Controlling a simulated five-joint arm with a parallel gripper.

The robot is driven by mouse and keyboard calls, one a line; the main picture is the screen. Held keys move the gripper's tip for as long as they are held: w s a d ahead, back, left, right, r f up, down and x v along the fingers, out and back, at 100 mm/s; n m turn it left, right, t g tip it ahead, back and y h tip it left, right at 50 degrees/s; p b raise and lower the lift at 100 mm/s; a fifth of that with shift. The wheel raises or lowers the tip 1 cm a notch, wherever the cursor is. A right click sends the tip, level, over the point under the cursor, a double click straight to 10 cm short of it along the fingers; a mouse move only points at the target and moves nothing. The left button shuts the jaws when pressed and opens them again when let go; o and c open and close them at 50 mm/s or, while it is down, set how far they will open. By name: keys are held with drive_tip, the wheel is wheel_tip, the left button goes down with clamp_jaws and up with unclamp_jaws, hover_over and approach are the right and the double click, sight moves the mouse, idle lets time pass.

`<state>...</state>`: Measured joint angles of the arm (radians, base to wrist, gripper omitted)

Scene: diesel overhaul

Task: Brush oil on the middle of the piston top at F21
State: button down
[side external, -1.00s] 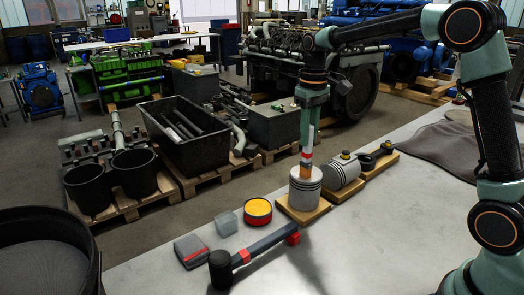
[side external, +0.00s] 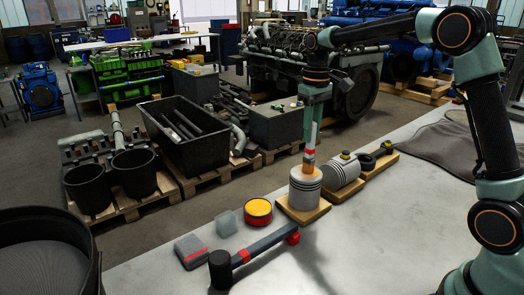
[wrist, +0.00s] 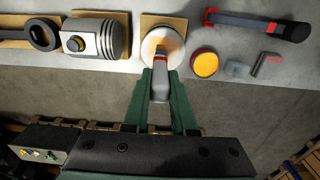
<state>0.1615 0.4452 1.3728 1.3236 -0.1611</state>
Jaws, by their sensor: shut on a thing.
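My gripper (side external: 312,128) is shut on a brush (side external: 309,155), held nearly upright with its bristles down. The brush has a grey handle, a red band and orange-tan bristles. It is over the top of a grey piston (side external: 305,194), which stands upright on a wooden board. I cannot tell whether the bristles touch the piston top. In the wrist view, the brush (wrist: 159,82) lies between my gripper's green fingers (wrist: 160,92) and covers part of the round piston top (wrist: 153,42). No F21 label is readable.
Left of the piston are a red tin with yellow contents (side external: 258,209), a translucent block (side external: 226,223), a grey-red pad (side external: 192,250) and a black-headed hammer (side external: 258,252). A second piston (side external: 342,173) lies close on the right. The bench front (side external: 390,245) is clear.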

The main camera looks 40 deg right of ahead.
drive_tip(key=a, duration=0.4)
drive_tip(key=shift+w+d, duration=0.15)
drive_tip(key=shift+d, duration=1.05)
drive_tip(key=shift+w+d, duration=0.2)
drive_tip(key=shift+d, duration=0.95)
drive_tip(key=shift+w+d, duration=0.15)
drive_tip(key=shift+d, duration=1.05)
wheel_tip(320, 180, up, 8)
drive_tip(key=shift+a, duration=0.15)
